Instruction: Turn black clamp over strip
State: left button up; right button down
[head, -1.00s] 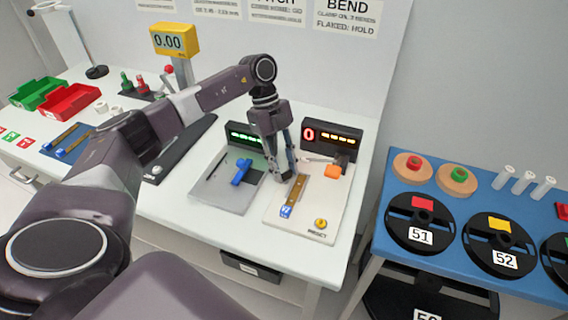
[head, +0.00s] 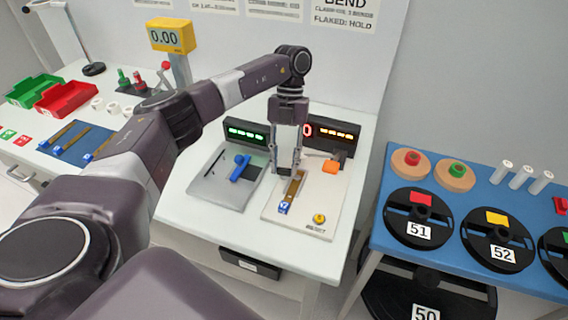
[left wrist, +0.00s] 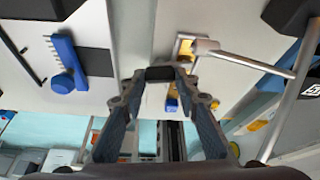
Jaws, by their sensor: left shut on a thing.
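A brown strip (head: 293,187) with a blue numbered tag (head: 284,208) lies on the white bend station plate (head: 270,210). My left gripper (head: 285,166) points down over the far end of the strip. In the left wrist view, its fingers close on a small black block (left wrist: 160,73), which looks like the black clamp. The strip (left wrist: 184,50) and a pale rod (left wrist: 240,60) show just beyond it. I cannot tell whether the clamp lies across the strip or beside it. My right gripper is not in view.
An orange block (head: 331,167) sits right of the gripper, before a display with orange lights (head: 341,133). A yellow button (head: 319,218) is at the plate's front. A grey station with a blue handle (head: 240,167) stands left. A blue table with reels (head: 418,218) is right.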

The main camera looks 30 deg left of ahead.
pick_arm(q)
jog(key=shift+w+m, duration=0.1)
jog(key=shift+m, duration=0.6)
jog(key=o, duration=1.1)
jog(key=shift+y, duration=0.3)
jog(key=shift+r, duration=0.25)
jog(key=v, duration=1.1)
jog(key=shift+w+a+r, duration=0.1)
jog(key=shift+w+r, duration=0.1)
jog(key=shift+r, duration=0.05)
